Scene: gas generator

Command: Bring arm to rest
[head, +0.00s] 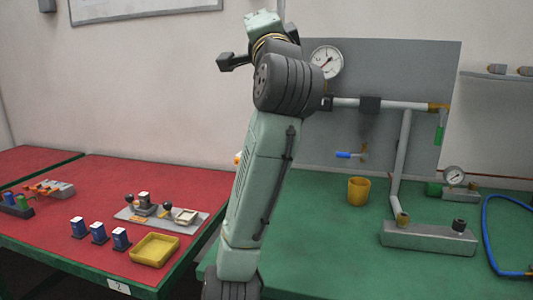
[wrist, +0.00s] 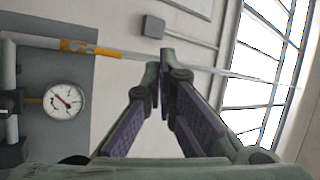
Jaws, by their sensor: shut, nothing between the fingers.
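My arm rises through the middle of the head view, its lower link upright and its wrist folded back at the top. My gripper is hard to make out in the head view. In the wrist view my gripper (wrist: 166,58) is in front of the wall, its two fingertips together and nothing between them. It touches no object in sight. A pressure gauge (wrist: 64,101) on the grey panel (wrist: 82,47) is left of the fingers in the wrist view. The same panel (head: 415,62) stands behind and right of my arm in the head view.
The green table (head: 330,247) holds a yellow cup (head: 359,190), a grey block with a pipe (head: 428,238) and a blue hose (head: 489,240). The red table (head: 110,185) on the left holds a yellow tray (head: 133,257) and small blue-and-white blocks (head: 99,232).

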